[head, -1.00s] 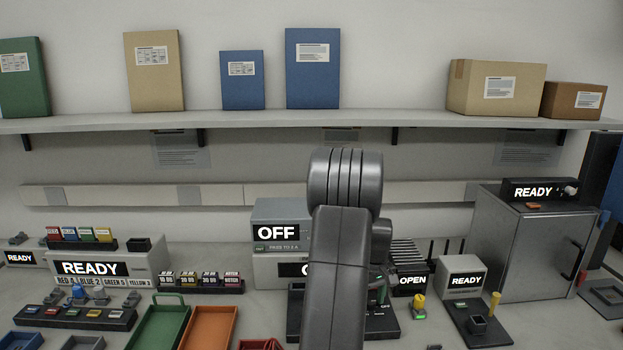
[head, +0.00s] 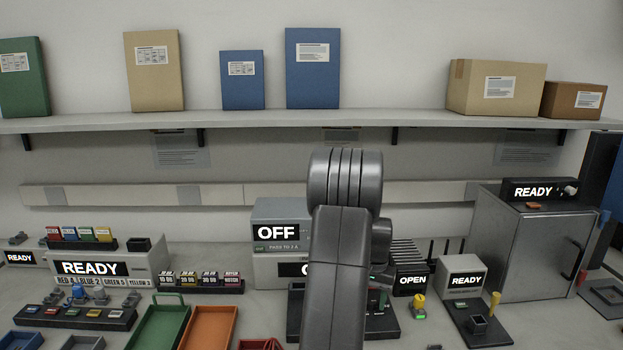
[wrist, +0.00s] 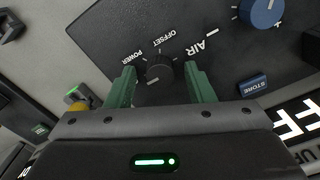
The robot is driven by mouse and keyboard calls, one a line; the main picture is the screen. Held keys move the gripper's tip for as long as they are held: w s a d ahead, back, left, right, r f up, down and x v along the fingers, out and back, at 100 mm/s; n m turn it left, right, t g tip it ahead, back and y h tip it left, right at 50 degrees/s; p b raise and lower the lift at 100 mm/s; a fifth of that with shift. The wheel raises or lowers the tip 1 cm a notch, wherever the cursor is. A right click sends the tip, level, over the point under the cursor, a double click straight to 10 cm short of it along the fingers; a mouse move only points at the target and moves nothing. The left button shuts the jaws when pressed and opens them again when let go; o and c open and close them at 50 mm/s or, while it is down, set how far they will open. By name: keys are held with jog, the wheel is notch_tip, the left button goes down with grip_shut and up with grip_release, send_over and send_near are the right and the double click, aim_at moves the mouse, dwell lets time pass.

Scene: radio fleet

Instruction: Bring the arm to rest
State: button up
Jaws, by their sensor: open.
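My gripper (wrist: 159,74) is open in the wrist view, its two green fingers apart. A black knob (wrist: 159,69) shows between the fingers on a dark panel (wrist: 110,40) marked POWER, OFFSET and AIR. Gaps show at both sides of the knob, and nothing is held. I cannot tell how far the fingertips are from the panel. In the head view, my arm rises in the centre and bends down behind itself, hiding most of the gripper.
In the head view, an OFF unit (head: 283,211) stands left of my arm, and an OPEN device (head: 411,282) and steel cabinet (head: 540,255) stand right. A shelf (head: 250,119) runs behind.

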jog(key=shift+m, duration=2.3)
